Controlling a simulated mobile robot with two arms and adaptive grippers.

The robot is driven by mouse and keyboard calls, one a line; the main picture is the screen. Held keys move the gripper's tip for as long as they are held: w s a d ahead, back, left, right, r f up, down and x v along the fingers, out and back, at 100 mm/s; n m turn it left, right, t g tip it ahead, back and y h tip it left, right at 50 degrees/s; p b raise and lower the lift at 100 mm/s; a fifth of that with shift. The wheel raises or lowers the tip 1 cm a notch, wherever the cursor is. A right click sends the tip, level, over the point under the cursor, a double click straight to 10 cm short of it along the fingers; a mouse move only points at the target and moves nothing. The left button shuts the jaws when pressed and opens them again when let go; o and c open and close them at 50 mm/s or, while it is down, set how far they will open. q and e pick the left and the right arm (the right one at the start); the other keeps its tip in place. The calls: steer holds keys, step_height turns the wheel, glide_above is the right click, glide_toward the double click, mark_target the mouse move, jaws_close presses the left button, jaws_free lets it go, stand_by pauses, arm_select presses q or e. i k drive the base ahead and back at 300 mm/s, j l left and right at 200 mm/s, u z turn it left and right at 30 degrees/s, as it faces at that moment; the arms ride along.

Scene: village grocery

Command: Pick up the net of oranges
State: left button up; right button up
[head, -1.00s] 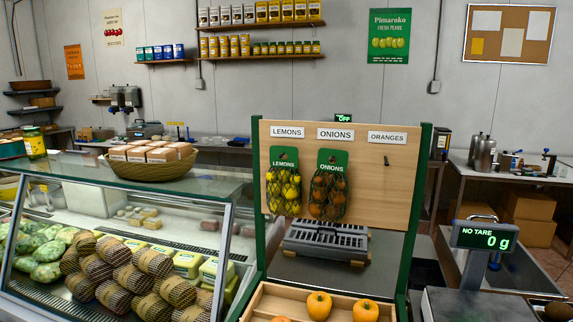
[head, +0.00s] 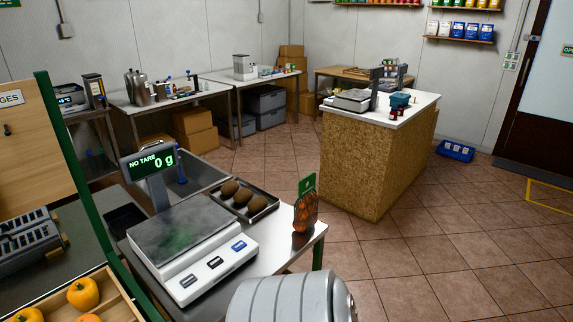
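A net of oranges (head: 305,211) with a green header card stands upright at the right end of the scale counter (head: 290,245), near its corner. It is orange, and its lower end rests on the counter top. The wooden display board (head: 30,150) is cut off at the left edge. Its label ends in "GES", and a bare hook shows below the label. Neither of my grippers is in view.
A scale (head: 195,240) reading 0 g stands left of the net. A dark tray (head: 262,203) with several brown round items lies just behind it. A wood-chip-sided counter (head: 365,165) stands beyond. Tiled floor (head: 440,255) is open at the right.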

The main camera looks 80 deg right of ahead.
mark_target(306, 216)
steer(key=z, duration=2.8)
